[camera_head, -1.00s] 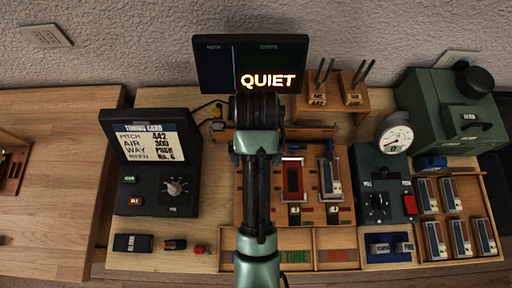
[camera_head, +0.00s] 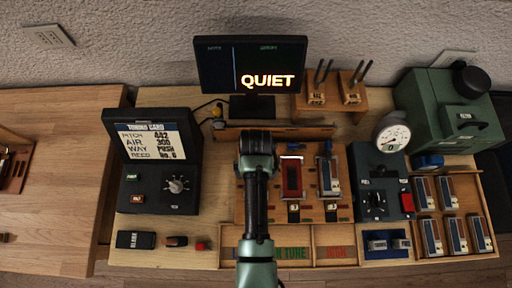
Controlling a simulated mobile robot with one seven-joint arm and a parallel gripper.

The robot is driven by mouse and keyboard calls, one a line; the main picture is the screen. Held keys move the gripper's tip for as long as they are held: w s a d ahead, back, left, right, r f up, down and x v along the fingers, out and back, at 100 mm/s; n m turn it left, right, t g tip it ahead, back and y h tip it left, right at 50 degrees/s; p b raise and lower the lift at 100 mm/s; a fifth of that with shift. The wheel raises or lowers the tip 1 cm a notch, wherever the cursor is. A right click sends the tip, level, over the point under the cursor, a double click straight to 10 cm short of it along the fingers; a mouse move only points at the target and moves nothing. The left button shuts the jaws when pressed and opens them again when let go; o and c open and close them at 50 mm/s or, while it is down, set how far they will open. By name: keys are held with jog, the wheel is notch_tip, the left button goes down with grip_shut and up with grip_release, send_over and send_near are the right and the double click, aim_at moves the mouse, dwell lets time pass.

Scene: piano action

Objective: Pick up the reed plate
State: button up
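Several reed plates, blue and pale with brown edges, stand in the wooden tray (camera_head: 470,174) at the right; one is the upper-left reed plate (camera_head: 424,193). A similar plate (camera_head: 329,175) sits on the wooden board (camera_head: 310,212) in the middle, right of a dark red slotted block (camera_head: 291,177). My gripper (camera_head: 257,143) is at the far end of my arm, over the left part of this board and left of the red block. Its fingers are hidden behind my own wrist, so I cannot tell whether it is open or holds anything.
A monitor (camera_head: 220,75) reading QUIET stands behind. A tuning-card console (camera_head: 155,190) is at left. A control box (camera_head: 378,170) with a round gauge (camera_head: 393,133) stands between board and tray. A green machine (camera_head: 430,110) is behind the tray. Front bins (camera_head: 335,245) lie before the board.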

jog(key=shift+f, duration=0.15)
jog(key=c, duration=1.4)
grip_shut()
